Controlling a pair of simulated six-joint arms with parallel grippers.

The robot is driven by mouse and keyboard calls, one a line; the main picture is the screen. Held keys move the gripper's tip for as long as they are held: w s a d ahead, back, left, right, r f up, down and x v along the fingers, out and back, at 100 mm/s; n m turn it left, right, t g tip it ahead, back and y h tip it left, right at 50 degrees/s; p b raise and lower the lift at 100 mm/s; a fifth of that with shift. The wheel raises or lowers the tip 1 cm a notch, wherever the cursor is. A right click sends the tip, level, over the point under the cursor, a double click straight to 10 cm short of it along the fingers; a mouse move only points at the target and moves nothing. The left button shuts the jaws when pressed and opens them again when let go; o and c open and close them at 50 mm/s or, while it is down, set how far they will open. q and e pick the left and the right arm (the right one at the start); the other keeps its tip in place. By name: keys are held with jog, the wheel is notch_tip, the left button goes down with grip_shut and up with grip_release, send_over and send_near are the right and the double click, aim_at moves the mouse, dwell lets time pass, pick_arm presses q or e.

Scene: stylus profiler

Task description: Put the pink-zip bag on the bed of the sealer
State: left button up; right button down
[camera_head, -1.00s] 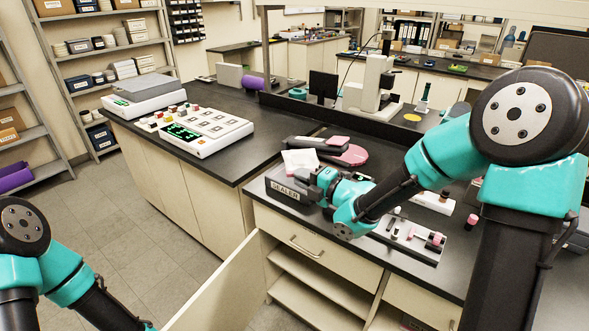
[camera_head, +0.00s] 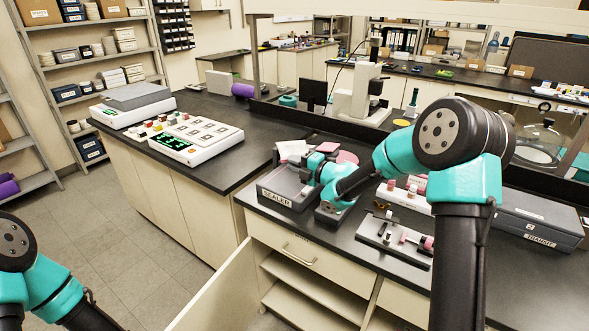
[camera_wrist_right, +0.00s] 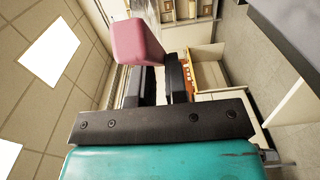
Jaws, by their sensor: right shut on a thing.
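My right gripper (camera_head: 308,166) is at the sealer (camera_head: 286,190), over its right part, and is shut. The pale bag (camera_head: 291,149) shows just beyond and left of the fingers and looks held by them. Its pink zip cannot be made out. In the right wrist view the dark fingers (camera_wrist_right: 163,83) lie close together, with a pink block (camera_wrist_right: 137,42) near their tips; the bag cannot be made out there. The pink piece (camera_head: 327,147) behind the gripper looks like the sealer's handle. The gripper hides part of the sealer's bed. My left gripper is out of view.
A tray of small parts (camera_head: 374,234) lies right of the sealer, with a white rack (camera_head: 404,197) behind it. The transit case (camera_head: 541,217) stands far right. A cabinet door (camera_head: 214,302) hangs open below the counter. A keypad unit (camera_head: 196,140) stands on the left bench.

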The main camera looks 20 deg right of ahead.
jog(key=shift+w+d, duration=0.3)
jog(key=shift+w, duration=0.55)
jog(key=shift+w, duration=0.1)
jog(key=shift+w+d+f, duration=0.1)
jog(key=shift+w+d, duration=0.05)
jog(key=shift+w, duration=0.15)
jog(key=shift+f, duration=1.75)
jog(key=shift+f, duration=0.2)
jog(key=c, duration=1.1)
grip_release()
jog(key=shift+c, duration=0.2)
jog(key=shift+r, duration=0.1)
